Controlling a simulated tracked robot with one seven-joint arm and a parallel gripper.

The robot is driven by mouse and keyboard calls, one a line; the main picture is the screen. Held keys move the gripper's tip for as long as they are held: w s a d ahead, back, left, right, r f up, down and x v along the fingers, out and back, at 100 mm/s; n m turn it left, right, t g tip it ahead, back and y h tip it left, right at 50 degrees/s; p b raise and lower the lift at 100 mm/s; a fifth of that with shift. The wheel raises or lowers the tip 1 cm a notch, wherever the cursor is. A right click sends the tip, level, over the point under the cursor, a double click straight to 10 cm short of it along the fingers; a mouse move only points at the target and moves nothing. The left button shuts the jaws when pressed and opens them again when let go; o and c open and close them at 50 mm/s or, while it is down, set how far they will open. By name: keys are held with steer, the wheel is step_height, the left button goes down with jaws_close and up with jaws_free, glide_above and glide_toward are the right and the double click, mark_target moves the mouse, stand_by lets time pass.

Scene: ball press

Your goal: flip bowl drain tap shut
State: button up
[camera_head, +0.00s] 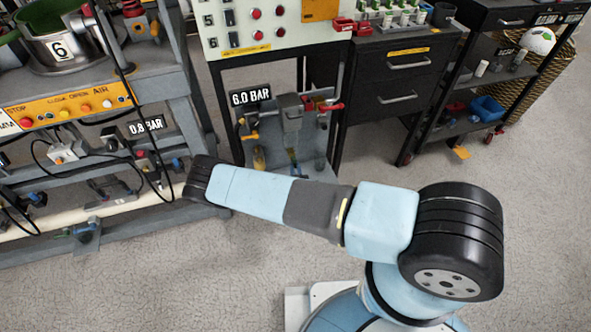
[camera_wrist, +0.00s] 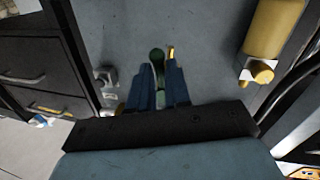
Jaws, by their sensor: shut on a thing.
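In the wrist view my gripper (camera_wrist: 164,74) has its two dark blue fingers close together. They are shut on a slim green thing, which I take to be the drain tap's handle (camera_wrist: 157,54); its rounded end shows past the fingertips. A small yellow piece (camera_wrist: 170,52) shows beside the right fingertip. The tap's body and the way its lever points are hidden by the fingers. In the head view my arm reaches left across the floor, and I cannot make out the gripper there. A steel bowl marked 6 (camera_head: 62,50) stands on the left bench.
A yellow cylinder (camera_wrist: 272,30) stands right of my gripper in the wrist view, and a grey fitting (camera_wrist: 106,78) is at the left. Black drawers (camera_wrist: 32,62) lie further left. The 6.0 BAR label (camera_head: 250,96) marks the middle stand.

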jaws_close()
steer(key=shift+w+d+r+n+t+y, duration=0.2)
steer(key=shift+d+r+n+y, duration=0.3)
steer(key=shift+n, duration=2.4)
steer(key=shift+w+d+r+n+t+y, duration=0.1)
steer(key=shift+d+r+n+t+y, duration=0.4)
steer(key=shift+n, duration=2.4)
steer(key=shift+w+d+r+n+t+y, duration=0.2)
steer(key=shift+d+n+y, duration=0.45)
steer(key=shift+n, duration=2.25)
steer(key=shift+s+a+r, duration=0.1)
steer(key=shift+a, duration=0.05)
steer(key=o, duration=0.6)
jaws_free()
